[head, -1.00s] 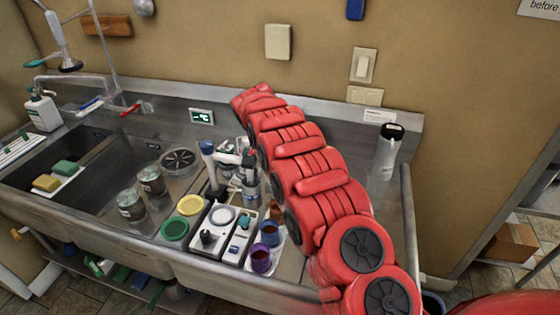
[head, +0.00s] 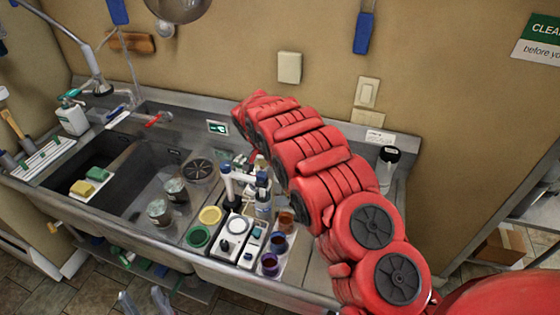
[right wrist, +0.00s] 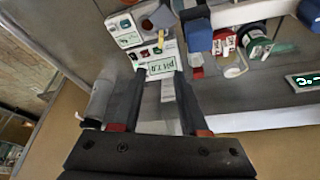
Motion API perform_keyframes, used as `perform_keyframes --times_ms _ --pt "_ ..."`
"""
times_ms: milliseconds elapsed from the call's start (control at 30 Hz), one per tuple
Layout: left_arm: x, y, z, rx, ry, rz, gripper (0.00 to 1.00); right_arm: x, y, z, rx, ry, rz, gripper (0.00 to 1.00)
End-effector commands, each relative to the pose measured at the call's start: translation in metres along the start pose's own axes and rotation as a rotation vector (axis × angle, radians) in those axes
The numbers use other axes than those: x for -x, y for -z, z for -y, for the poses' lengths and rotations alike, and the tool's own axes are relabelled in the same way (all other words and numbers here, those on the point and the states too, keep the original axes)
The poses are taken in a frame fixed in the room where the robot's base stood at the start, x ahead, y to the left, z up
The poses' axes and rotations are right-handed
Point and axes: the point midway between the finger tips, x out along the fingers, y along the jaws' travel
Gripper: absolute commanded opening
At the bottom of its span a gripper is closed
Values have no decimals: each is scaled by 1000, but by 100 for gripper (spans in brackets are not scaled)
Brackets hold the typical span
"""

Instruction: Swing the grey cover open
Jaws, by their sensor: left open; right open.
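A white instrument (head: 236,232) with a pale round plate stands on the counter beside a narrower white unit (head: 252,245). White units also show in the right wrist view (right wrist: 122,28), near a green "pH 7.0" marking (right wrist: 162,66). I cannot tell for sure which part is the grey cover. My right gripper (right wrist: 158,80) is open, its dark fingers pointing towards the units with no object clearly held. In the head view my red right arm hides it. My left gripper (head: 145,302) shows only its grey fingers at the bottom edge, apart and empty, below the counter front.
Purple and brown cups (head: 270,264) stand right of the units, with green and yellow discs (head: 209,215) to the left. Two jars (head: 160,212) stand in the sink. A pale bottle (head: 387,168) stands behind my right arm. A small display (head: 217,127) is at the back.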

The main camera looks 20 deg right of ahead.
Motion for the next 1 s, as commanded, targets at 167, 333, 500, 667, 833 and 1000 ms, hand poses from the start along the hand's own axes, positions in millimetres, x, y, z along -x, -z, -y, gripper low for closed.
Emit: perform_keyframes --times_ms 167,333,500,667,833,1000 --pt "-4 1 0 0 0 0 50 3 0 0 0 0 1 44" --pt "-3 0 0 0 0 0 50 2 0 0 -1 0 1 44" --pt "4 -1 0 0 0 0 50 -6 5 -1 -65 -1 6 68" --pt "33 -6 -2 0 0 0 50 -31 29 -2 -372 9 43 68" --pt "69 -12 -3 0 0 0 50 -52 45 -9 -815 21 165 68" --pt "102 -17 -5 0 0 0 50 -53 51 -23 -1196 26 340 68"
